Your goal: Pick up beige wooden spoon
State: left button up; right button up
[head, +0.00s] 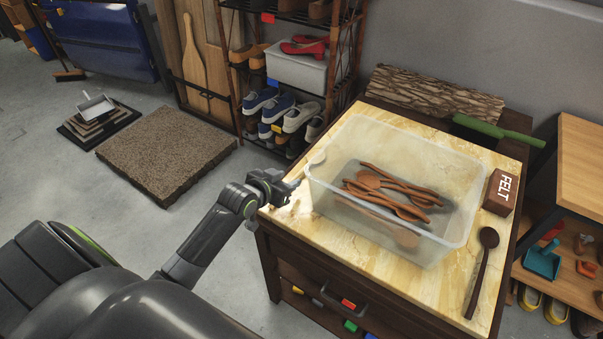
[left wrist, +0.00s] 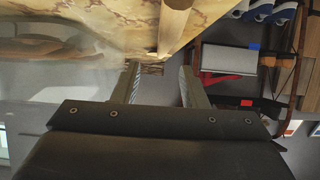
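A beige, rod-like handle (left wrist: 176,22), which looks like that of the beige wooden spoon, lies along the marbled tabletop in the left wrist view. Its end is just beyond my left fingertips. In the head view a pale rounded shape (head: 317,158) at the left side of the clear bin looks like the spoon's bowl; it blends with the tabletop. My left gripper (head: 285,189) is at the table's left edge, beside the handle end. In the left wrist view the left gripper (left wrist: 160,67) has its fingers apart with nothing between them. My right gripper is not in view.
The clear bin (head: 436,250) holds several reddish-brown spoons (head: 390,195). A dark spoon (head: 480,270), a FELT block (head: 500,190) and a green-handled brush (head: 495,130) lie right and behind. A shoe rack (head: 333,70) stands behind; floor on the left is partly clear.

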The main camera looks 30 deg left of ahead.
aim_at(296, 176)
pick_arm(q)
jog(key=shift+x, duration=2.7)
jog(key=shift+f, duration=0.1)
jog(key=shift+a, duration=0.1)
grip_shut()
